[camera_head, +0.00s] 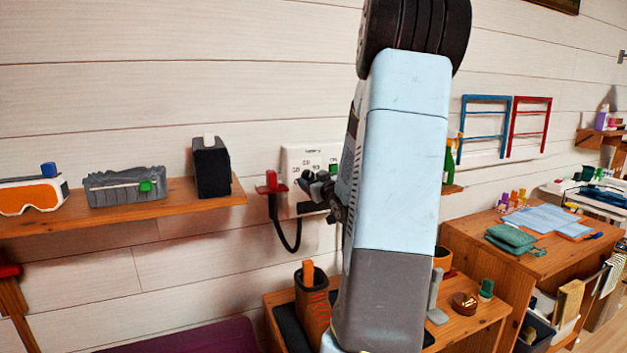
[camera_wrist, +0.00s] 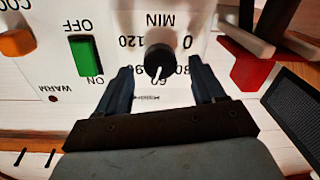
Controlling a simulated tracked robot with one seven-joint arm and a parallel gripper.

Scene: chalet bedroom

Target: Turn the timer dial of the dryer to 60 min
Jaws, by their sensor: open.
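The dryer's white panel (camera_head: 297,154) is on the wall in the head view and fills the upper wrist view (camera_wrist: 60,75), its print upside down. The black timer dial (camera_wrist: 158,58) has a white pointer that points down in the picture, close to the 60 mark. Labels 0 and 120 show above right and left of the dial. My gripper (camera_wrist: 161,68) is open, its dark fingers on either side of the dial; contact cannot be told. In the head view my gripper (camera_head: 325,193) is at the panel, partly hidden by my arm.
A green ON/OFF switch (camera_wrist: 86,56) and an orange knob (camera_wrist: 16,42) are left of the dial. A red bracket (camera_wrist: 245,70) is on the right. A shelf (camera_head: 150,209) with goggles and a black box (camera_head: 211,167) is left of the dryer.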

